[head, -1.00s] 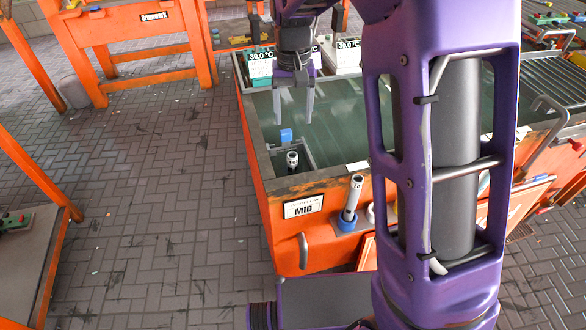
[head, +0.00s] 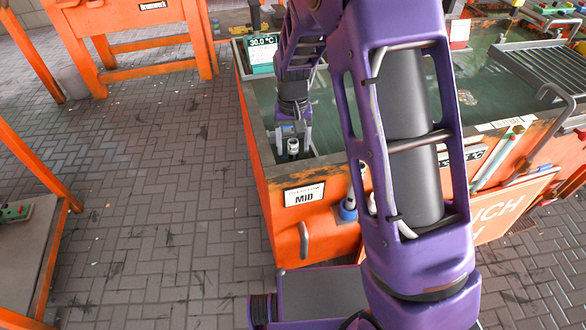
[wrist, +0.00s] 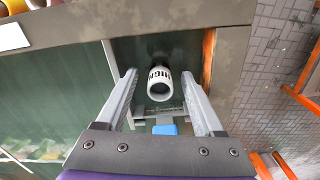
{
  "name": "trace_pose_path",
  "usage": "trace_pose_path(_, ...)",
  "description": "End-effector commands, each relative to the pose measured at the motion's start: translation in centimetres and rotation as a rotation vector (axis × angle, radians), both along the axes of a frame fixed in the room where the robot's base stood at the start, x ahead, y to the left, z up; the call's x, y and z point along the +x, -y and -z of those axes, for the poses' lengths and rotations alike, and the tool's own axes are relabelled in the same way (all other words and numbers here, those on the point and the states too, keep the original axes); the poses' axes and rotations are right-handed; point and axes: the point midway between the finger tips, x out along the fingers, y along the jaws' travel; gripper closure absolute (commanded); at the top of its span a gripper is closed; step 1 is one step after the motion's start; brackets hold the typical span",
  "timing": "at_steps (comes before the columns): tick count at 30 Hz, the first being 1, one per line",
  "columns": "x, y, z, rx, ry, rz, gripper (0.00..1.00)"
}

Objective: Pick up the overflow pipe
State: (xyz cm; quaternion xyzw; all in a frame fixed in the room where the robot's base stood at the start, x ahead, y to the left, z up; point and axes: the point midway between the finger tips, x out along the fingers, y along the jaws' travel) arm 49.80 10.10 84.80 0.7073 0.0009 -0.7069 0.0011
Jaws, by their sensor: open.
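The overflow pipe (wrist: 159,84) is a white tube with an open top and dark lettering that reads like "HIGH". It stands in a corner compartment of the green-water tank (head: 257,150). In the head view the pipe (head: 293,147) shows just below my gripper. My gripper (wrist: 159,76) is open and points down over the compartment. In the wrist view the pipe's top lies between the two fingers, with a gap on each side. I cannot tell how far the fingertips reach down beside it. The pipe's lower end is hidden.
A blue piece (wrist: 165,129) on a grey fitting sits beside the pipe. The orange tank wall (head: 275,205) carries a "MID" label (head: 304,194). Another pipe (head: 349,203) stands in a blue holder outside, partly behind my arm.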

Motion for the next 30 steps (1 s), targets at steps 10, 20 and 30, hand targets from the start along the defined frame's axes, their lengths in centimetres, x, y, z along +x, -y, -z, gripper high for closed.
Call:
trace_pose_path(10, 0.0, 0.0, 2.4, 0.000, 0.000, 0.000, 0.31)
trace_pose_path(20, 0.0, 0.0, 2.4, 0.000, 0.000, 0.000, 0.83)
trace_pose_path(30, 0.0, 0.0, 2.4, 0.000, 0.000, 0.000, 1.00)
